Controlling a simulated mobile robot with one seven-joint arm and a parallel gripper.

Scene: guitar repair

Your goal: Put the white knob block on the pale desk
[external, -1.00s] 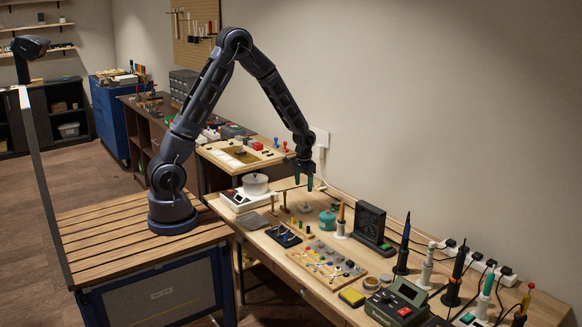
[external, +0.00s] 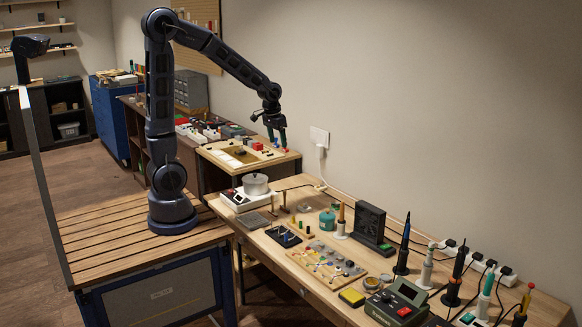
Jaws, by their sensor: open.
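The pale desk (external: 378,266) is the light wood workbench in front, crowded with tools. A small pale piece (external: 304,207) lies on its rear part; it is too small to tell for sure whether it is the white knob block. My gripper (external: 277,137) is open, with its fingers pointing down. It is over the right rear corner of the smaller wooden table (external: 231,168) behind the desk, close to small red and blue pieces there. The fingers partly hide these pieces, and I see nothing clearly held between them.
A dark fan unit (external: 369,223), a teal jar (external: 327,220) and a board of knobs (external: 327,262) take up the middle. Several upright soldering tools line the right. The wall is close behind.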

